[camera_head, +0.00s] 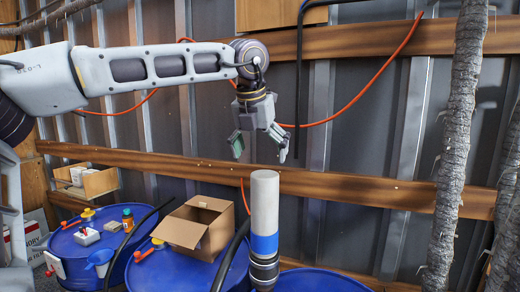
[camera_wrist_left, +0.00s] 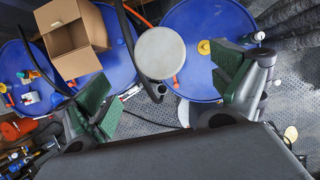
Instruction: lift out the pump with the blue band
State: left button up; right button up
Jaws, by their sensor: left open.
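The pump with the blue band (camera_head: 264,205) stands upright at the lower middle of the head view. It has a pale grey cylinder, a blue band (camera_head: 264,243) and a dark collar below; its lower end is cut off by the frame. In the left wrist view I see its round pale top (camera_wrist_left: 160,53) from above, between the fingers. My left gripper (camera_head: 259,149) points down above the pump top, open and empty, and apart from it. Its green-padded fingers (camera_wrist_left: 165,92) are spread wide in the wrist view. My right gripper is not in view.
Blue drums (camera_head: 325,281) stand around the pump. An open cardboard box (camera_head: 185,232) sits on a drum to its left. A black hose (camera_head: 231,254) curves up close beside the pump. An orange bottle (camera_head: 127,220) and small tools stand farther left. Tree trunks (camera_head: 455,150) rise at right.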

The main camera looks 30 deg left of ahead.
pick_arm(q)
jog(key=p+x, duration=0.1)
jog(key=x, duration=1)
jog(key=shift+w+a+f+p, duration=0.1)
jog(key=shift+w+f+p, duration=0.1)
jog(key=shift+p, duration=0.15)
jog(key=shift+w+f, duration=0.25)
jog(key=shift+f, duration=0.45)
jog(key=shift+s, duration=0.1)
jog(key=c, duration=1.2)
jog(key=shift+s+f, duration=0.1)
jog(key=c, duration=0.9)
jog(key=shift+r, duration=0.2)
jog(key=shift+r, duration=0.15)
